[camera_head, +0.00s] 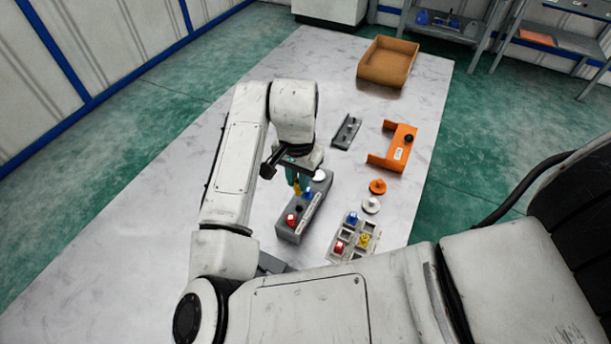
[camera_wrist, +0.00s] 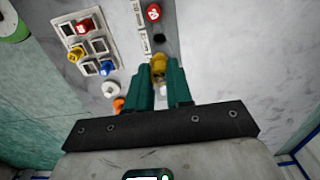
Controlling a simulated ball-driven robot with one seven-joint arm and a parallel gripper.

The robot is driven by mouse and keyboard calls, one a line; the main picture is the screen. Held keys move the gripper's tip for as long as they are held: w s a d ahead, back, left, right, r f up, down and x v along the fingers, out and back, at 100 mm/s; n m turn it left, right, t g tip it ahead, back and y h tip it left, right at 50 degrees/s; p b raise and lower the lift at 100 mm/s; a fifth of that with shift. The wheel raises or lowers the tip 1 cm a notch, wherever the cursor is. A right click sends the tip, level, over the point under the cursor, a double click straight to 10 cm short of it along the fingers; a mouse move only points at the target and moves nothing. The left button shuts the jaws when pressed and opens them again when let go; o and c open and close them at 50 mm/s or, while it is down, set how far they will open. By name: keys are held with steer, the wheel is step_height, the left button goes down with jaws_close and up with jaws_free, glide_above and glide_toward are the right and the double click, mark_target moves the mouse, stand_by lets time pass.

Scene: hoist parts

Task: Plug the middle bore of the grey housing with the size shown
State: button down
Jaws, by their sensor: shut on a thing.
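The grey housing (camera_head: 291,235) stands on the table with a white label strip along its side; its print is too small to read. It carries a red plug (camera_head: 291,219) at the near end and a blue plug (camera_head: 308,195) farther along. A dark open bore (camera_head: 299,208) lies between them; it also shows in the wrist view (camera_wrist: 158,39). My gripper (camera_wrist: 160,82) is shut on a yellow plug (camera_wrist: 158,66), close to the housing's top. In the head view the yellow plug (camera_head: 297,187) is beside the blue one. Whether it touches the housing cannot be told.
A pale sorting tray (camera_head: 336,256) with red, blue and yellow plugs stands right of the housing. White (camera_head: 371,205) and orange (camera_head: 377,187) discs, an orange bracket (camera_head: 402,135) and a grey pinned plate (camera_head: 346,131) lie beyond. A cardboard-brown bin (camera_head: 388,62) is at the back. The table's left is clear.

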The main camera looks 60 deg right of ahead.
steer(key=shift+f+b, duration=2.5)
steer(key=shift+f, duration=0.75)
steer(key=shift+f, duration=1.2)
stand_by(3.0)
steer(key=c, duration=0.9)
jaws_free()
steer(key=shift+c, duration=0.2)
